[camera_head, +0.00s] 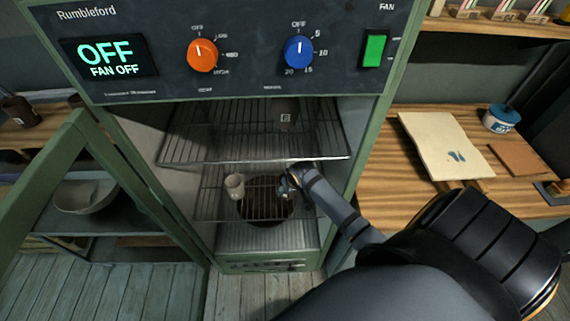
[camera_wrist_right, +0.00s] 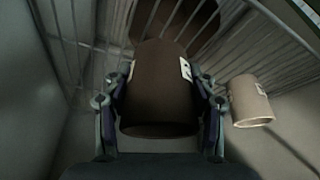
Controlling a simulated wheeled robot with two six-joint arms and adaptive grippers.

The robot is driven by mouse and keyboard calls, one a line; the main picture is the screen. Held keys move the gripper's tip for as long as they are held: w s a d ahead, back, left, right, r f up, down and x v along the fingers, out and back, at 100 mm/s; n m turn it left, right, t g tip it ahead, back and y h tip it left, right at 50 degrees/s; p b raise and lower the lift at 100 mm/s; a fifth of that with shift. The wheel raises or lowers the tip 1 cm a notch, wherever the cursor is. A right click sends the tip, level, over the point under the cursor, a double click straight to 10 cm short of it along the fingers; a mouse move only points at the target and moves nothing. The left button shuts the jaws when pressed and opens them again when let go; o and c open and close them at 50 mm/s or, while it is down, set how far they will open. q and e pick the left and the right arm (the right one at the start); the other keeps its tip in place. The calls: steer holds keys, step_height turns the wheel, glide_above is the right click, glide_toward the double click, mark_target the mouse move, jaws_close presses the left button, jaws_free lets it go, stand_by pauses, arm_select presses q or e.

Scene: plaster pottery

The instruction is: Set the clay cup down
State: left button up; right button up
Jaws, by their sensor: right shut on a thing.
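The dark brown clay cup (camera_wrist_right: 158,92) with a small white label fills the middle of the wrist view. My right gripper (camera_wrist_right: 160,112) is shut on it, one finger on each side. In the head view my right gripper (camera_head: 288,185) is inside the open cabinet, just over the lower wire rack (camera_head: 213,208). Whether the cup touches the rack I cannot tell. My left gripper is not in view.
The upper rack (camera_head: 215,140) is close above my gripper. A dark labelled piece (camera_head: 285,113) shows there. The green door (camera_head: 40,170) stands open left.

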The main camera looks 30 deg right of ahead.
steer(key=shift+w+d, duration=0.15)
steer(key=shift+w, duration=0.8)
steer(key=shift+s+p+x, duration=0.15)
steer(key=shift+x, duration=0.7)
steer(key=shift+s+p+x, duration=0.15)
steer(key=shift+s+x, duration=0.05)
steer(key=shift+x, duration=0.7)
steer(key=shift+f, duration=0.15)
steer(key=o, duration=1.3)
steer(key=shift+f, duration=0.1)
steer(key=shift+o, duration=0.2)
steer(key=v, duration=0.2)
steer(key=shift+r, duration=0.35)
steer(key=s+a+b, duration=0.1)
steer(key=s+a, duration=0.1)
steer(key=s, duration=1)
steer(key=shift+r, duration=0.25)
steer(key=shift+s, duration=0.15)
